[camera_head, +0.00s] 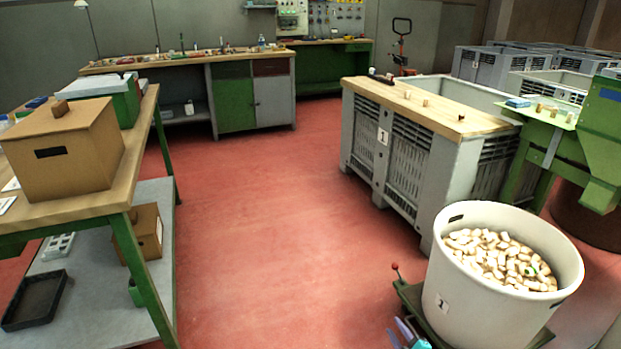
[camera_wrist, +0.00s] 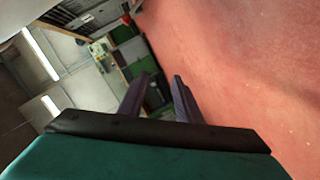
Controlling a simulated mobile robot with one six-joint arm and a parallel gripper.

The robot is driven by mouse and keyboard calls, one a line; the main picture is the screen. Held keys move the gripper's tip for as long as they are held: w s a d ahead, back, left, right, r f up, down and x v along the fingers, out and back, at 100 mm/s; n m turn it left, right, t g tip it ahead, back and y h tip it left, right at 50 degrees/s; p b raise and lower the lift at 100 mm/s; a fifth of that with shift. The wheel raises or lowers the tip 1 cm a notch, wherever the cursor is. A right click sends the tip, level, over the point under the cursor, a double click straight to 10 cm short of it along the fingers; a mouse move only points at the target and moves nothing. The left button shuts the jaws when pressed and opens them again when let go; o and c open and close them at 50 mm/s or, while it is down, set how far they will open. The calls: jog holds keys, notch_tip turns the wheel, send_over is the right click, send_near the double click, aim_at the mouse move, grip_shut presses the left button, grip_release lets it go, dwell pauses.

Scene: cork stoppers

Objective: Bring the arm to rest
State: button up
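My gripper (camera_wrist: 162,88) shows in the wrist view with its two dark fingers apart. Nothing is held between them; the red floor and distant furniture show beyond. The wrist view is strongly tilted, with the workshop at upper left and bare floor at right. The rest of the arm is out of view there.
A white tub (camera_head: 475,305) full of cork stoppers (camera_head: 500,258) stands at lower right. A grey crate (camera_head: 405,165) with a wooden board is behind it. A workbench with a cardboard box (camera_head: 62,158) stands at left. The red floor (camera_head: 250,230) between is clear.

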jog(key=s+a+r+m+g+h+p, duration=0.45)
jog(key=a+r+p, duration=0.4)
jog(key=p, duration=0.55)
jog(key=s+a+r+m+g+p, duration=0.1)
jog(key=s+m+g, duration=0.3)
jog(key=s, duration=1.3)
jog(key=s+a+r+m+g+p, duration=0.2)
jog(key=s+a+m+g+p, duration=0.2)
jog(key=s+g, duration=0.8)
jog(key=s+m+y, duration=0.1)
jog(key=s, duration=0.4)
jog(key=shift+r, duration=0.15)
